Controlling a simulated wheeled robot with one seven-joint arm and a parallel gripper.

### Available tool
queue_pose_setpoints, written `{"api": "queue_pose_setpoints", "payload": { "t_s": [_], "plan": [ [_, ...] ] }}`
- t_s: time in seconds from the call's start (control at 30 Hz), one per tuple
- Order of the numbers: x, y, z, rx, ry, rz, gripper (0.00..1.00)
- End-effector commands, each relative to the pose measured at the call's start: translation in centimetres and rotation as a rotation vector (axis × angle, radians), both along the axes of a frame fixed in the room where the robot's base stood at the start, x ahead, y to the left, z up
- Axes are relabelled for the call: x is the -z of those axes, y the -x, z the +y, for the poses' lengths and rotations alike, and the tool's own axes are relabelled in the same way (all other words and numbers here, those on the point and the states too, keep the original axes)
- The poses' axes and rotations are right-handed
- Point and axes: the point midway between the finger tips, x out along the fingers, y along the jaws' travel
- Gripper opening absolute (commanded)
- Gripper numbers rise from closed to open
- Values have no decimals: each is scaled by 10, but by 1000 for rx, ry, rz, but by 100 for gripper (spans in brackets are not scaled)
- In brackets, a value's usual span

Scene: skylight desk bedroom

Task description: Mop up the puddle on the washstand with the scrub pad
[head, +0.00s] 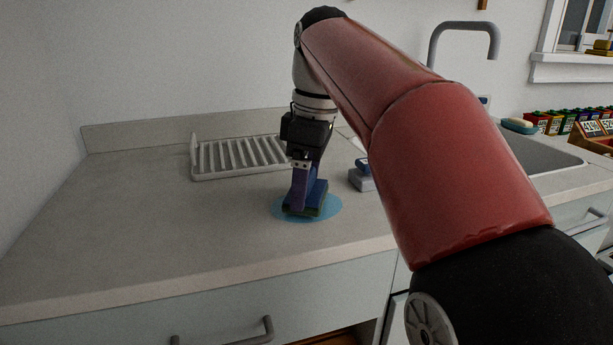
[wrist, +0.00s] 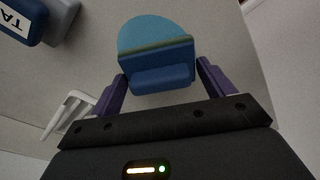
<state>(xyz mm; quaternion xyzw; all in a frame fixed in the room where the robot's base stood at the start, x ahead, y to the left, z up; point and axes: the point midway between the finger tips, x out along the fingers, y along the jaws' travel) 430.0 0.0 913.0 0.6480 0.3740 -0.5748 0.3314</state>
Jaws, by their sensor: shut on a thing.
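The puddle (head: 331,208) is a round, flat blue patch on the washstand (head: 160,235). It also shows in the wrist view (wrist: 152,32), partly hidden by the pad. The scrub pad (head: 318,197) is blue with a thin dark green layer on its lower side. It appears upright on the puddle, with its green side down. In the wrist view the pad (wrist: 162,78) sits between two purple fingers. My gripper (head: 303,190) is shut on the pad and points downward. Whether the pad presses on the surface is hard to tell.
A white ribbed dish rack (head: 240,157) stands behind the puddle. A blue-and-grey object (head: 361,175) stands just right of it, partly behind my arm. A sink (head: 535,155) with a grey faucet (head: 464,27) lies farther right. The counter left of the puddle is clear.

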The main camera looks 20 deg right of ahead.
Motion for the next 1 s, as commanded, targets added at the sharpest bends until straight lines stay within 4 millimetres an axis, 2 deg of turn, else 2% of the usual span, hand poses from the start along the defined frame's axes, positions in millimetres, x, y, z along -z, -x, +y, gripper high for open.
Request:
{"api": "queue_pose_setpoints", "payload": {
  "t_s": [0.73, 1.0],
  "plan": [
    [9, 0, 1, 0, 0, 0, 59],
    [9, 0, 11, -2, 0, 1, 59]
  ]
}}
